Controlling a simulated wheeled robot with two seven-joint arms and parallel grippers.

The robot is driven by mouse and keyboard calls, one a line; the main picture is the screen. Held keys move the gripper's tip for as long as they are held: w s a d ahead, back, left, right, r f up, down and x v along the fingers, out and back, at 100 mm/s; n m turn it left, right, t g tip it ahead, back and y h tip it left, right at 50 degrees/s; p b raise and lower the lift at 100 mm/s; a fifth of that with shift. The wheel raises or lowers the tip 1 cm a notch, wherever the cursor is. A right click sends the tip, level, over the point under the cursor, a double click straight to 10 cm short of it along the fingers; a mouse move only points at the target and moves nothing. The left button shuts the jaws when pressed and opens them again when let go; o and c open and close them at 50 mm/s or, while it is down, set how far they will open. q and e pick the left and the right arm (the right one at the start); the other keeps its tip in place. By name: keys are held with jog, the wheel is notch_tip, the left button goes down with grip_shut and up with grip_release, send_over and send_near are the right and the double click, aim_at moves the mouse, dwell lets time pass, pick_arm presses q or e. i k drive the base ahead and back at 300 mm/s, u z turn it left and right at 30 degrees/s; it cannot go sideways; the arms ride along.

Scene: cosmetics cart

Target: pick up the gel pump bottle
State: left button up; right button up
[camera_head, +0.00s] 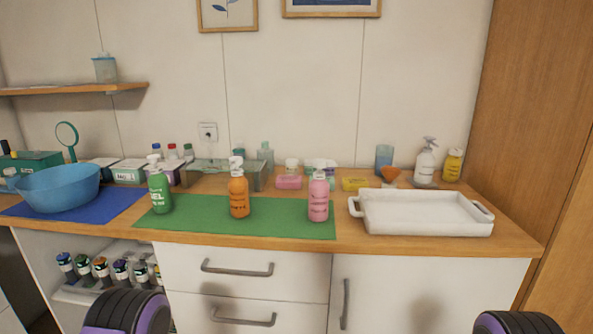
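The gel pump bottle (160,192) is green with a white pump top and white lettering that reads GEL. It stands upright on the left part of the green mat (200,222). An orange pump bottle (239,197) and a pink pump bottle (318,201) stand to its right on the same mat. Nothing holds the green bottle. Black and purple parts of my own arms show at the bottom left and bottom right edges. Neither gripper's fingers are in the picture.
A blue bowl (58,186) stands on a blue mat (125,205) to the left. A white tray (425,227) sits on the right of the counter. Boxes and small bottles line the back. Below are drawers and an open shelf with several bottles. The mat between bottles is bare.

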aim_at(158, 183)
jog(key=u, duration=2.35)
jog(key=i, duration=1.3)
jog(key=z, duration=1.55)
